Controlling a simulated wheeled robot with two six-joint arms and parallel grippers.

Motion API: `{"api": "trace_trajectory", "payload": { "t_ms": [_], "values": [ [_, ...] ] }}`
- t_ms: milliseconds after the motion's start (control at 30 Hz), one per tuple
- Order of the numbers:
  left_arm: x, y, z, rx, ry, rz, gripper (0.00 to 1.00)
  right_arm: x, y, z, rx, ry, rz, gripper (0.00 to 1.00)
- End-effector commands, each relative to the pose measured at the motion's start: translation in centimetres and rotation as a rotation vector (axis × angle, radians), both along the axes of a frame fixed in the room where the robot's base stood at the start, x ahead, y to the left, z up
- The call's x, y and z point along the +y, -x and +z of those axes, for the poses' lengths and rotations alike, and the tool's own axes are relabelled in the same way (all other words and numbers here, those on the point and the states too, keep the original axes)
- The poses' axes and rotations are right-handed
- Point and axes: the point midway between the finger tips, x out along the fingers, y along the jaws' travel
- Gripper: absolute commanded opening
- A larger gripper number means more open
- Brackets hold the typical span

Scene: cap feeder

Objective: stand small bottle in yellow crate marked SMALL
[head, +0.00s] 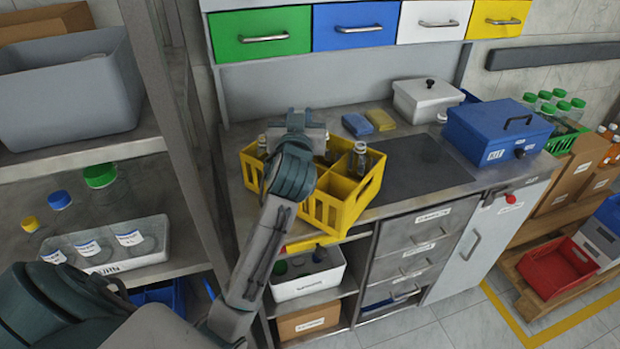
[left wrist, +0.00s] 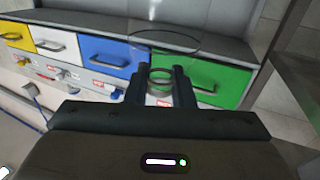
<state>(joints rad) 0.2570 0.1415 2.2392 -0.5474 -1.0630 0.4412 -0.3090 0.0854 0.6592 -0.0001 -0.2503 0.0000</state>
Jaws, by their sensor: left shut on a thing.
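The yellow crate (head: 323,213) stands on the grey worktop, with open compartments facing up. A clear bottle (head: 360,158) stands upright in its right part, and another clear bottle (head: 262,146) shows at its left. No SMALL mark is readable. My left gripper (head: 297,124) is above the back of the crate; the wrist and forearm hide part of the crate and the fingertips. In the left wrist view, my left gripper (left wrist: 160,88) is shut on the small bottle (left wrist: 160,74), of which a clear round rim shows between the fingers. My right gripper is out of view.
A dark mat (head: 415,167), yellow and blue sponges (head: 382,120), a white lidded box (head: 428,98) and a blue case (head: 500,132) are on the worktop to the right. A shelf post (head: 165,100) rises at the left. Coloured drawers (head: 348,25) hang behind.

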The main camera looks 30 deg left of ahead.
Motion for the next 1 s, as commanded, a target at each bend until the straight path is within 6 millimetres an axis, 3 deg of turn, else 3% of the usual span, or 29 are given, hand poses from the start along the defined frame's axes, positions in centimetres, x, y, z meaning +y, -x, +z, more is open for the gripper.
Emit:
{"api": "trace_trajectory", "payload": {
  "t_ms": [200, 600, 1000],
  "values": [
    [0.0, 0.1, -4.2, 0.007, -0.001, -0.001, 0.0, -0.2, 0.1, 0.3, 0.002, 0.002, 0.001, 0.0],
    [0.0, 0.1, -9.0, 0.005, -0.001, -0.002, 0.0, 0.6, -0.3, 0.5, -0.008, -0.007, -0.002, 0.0],
    [0.0, 0.0, -9.8, 0.001, 0.0, -0.002, 0.0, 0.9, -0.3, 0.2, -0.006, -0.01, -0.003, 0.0]
  ]
}}
